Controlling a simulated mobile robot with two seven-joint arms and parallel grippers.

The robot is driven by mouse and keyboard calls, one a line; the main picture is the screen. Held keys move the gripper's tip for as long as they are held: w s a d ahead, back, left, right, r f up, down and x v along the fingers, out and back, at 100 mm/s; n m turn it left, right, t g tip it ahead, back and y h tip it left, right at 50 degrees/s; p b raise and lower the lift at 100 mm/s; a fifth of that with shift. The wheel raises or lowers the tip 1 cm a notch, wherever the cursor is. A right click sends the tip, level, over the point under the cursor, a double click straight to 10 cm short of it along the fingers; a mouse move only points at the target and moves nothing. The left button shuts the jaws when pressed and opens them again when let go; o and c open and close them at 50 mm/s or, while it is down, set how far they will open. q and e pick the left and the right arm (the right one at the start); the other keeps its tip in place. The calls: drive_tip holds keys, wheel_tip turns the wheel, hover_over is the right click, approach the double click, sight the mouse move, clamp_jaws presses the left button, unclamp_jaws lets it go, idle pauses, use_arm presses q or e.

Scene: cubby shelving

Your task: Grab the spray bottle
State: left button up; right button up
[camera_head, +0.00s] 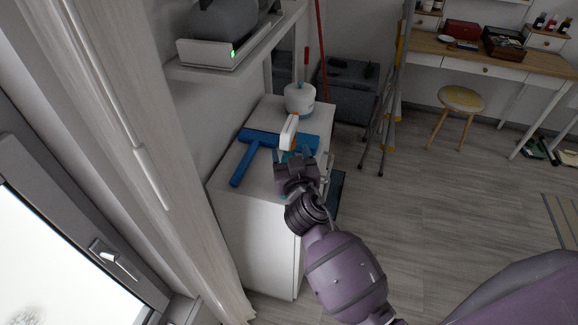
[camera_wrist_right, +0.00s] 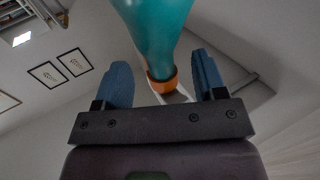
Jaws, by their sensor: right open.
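The spray bottle stands on the white cabinet in the head view, with its white and orange spray head (camera_head: 288,132) showing above my gripper; most of its teal body is hidden behind the gripper. My right gripper (camera_head: 296,162) is at the bottle, reaching over the cabinet's front edge. In the right wrist view the teal bottle (camera_wrist_right: 158,35) with its orange collar (camera_wrist_right: 162,83) lies between the two blue fingers (camera_wrist_right: 163,78). Gaps show on both sides, so the gripper is open around the bottle's line. My left gripper is out of view.
A blue squeegee-like tool (camera_head: 250,150) lies left of the bottle on the cabinet top (camera_head: 222,176). A white round container (camera_head: 299,100) with a red-tipped handle stands behind. A shelf (camera_head: 245,62) overhangs at the left.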

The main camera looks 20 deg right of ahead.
drive_tip(key=shift+w+d, duration=0.15)
drive_tip(key=shift+w, duration=0.95)
drive_tip(key=shift+c, duration=0.3)
clamp_jaws()
